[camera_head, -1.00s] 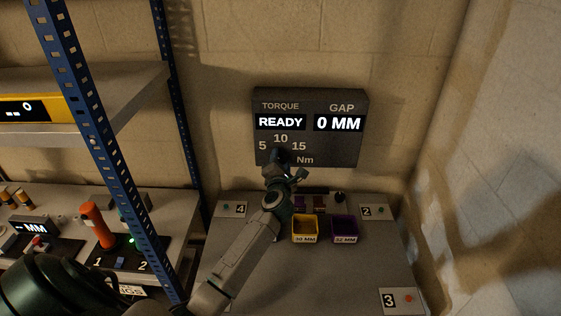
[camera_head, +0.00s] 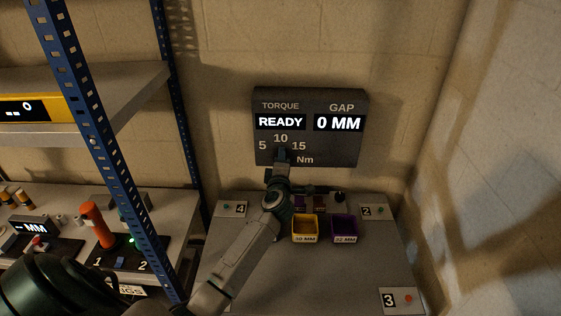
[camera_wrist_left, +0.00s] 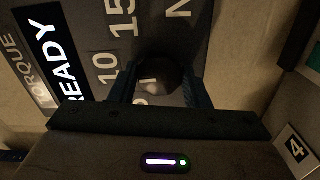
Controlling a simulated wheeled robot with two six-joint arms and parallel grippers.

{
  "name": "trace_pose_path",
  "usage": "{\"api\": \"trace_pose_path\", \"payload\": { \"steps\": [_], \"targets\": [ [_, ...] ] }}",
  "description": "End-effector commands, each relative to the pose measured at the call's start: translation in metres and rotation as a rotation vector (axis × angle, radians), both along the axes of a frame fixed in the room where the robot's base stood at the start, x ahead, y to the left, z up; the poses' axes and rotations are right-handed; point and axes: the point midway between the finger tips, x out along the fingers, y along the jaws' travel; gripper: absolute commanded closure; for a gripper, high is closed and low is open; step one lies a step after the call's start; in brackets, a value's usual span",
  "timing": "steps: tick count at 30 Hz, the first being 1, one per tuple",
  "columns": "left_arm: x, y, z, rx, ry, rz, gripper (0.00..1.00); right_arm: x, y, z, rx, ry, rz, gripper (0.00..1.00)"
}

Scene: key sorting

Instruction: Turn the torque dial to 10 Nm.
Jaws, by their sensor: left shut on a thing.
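The dark wall panel (camera_head: 340,146) carries a TORQUE display (camera_head: 280,122) reading READY and a GAP display (camera_head: 338,123) reading 0 MM. Marks 5, 10 (camera_head: 281,138) and 15 stand around the torque dial. My left gripper (camera_head: 282,157) is at the dial and hides most of it in the head view. In the left wrist view the dark round dial (camera_wrist_left: 160,76) sits between the two fingers, which are shut on it. The 10 and 15 marks show beside it; I cannot make out where its pointer stands. My right gripper is out of view.
Below the panel is a grey bench (camera_head: 330,275) with a yellow bin (camera_head: 305,239), a purple bin (camera_head: 344,240) and plates numbered 4, 2 and 3. A blue shelf post (camera_head: 100,150) stands at left, with an orange handle (camera_head: 96,222) on the bench behind it.

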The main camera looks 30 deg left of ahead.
Motion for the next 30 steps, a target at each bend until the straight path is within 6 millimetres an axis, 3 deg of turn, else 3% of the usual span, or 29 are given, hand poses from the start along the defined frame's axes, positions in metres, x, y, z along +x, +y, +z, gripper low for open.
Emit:
{"api": "trace_pose_path", "payload": {
  "steps": [21, 22, 24, 30],
  "targets": [
    [-0.0007, -0.0003, -0.0032, 0.058, 0.041, 0.001, 0.80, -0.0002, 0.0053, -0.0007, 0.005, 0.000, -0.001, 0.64],
    [-0.0007, -0.0003, -0.0032, 0.058, 0.041, 0.001, 0.51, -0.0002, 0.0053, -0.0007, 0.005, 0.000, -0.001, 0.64],
    [-0.0007, -0.0002, -0.0031, 0.058, 0.041, 0.001, 0.38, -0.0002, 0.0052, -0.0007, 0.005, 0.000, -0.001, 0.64],
    [-0.0004, -0.0001, -0.0016, 0.058, 0.039, 0.000, 0.35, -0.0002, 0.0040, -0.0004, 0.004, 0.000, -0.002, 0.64]
  ]
}}
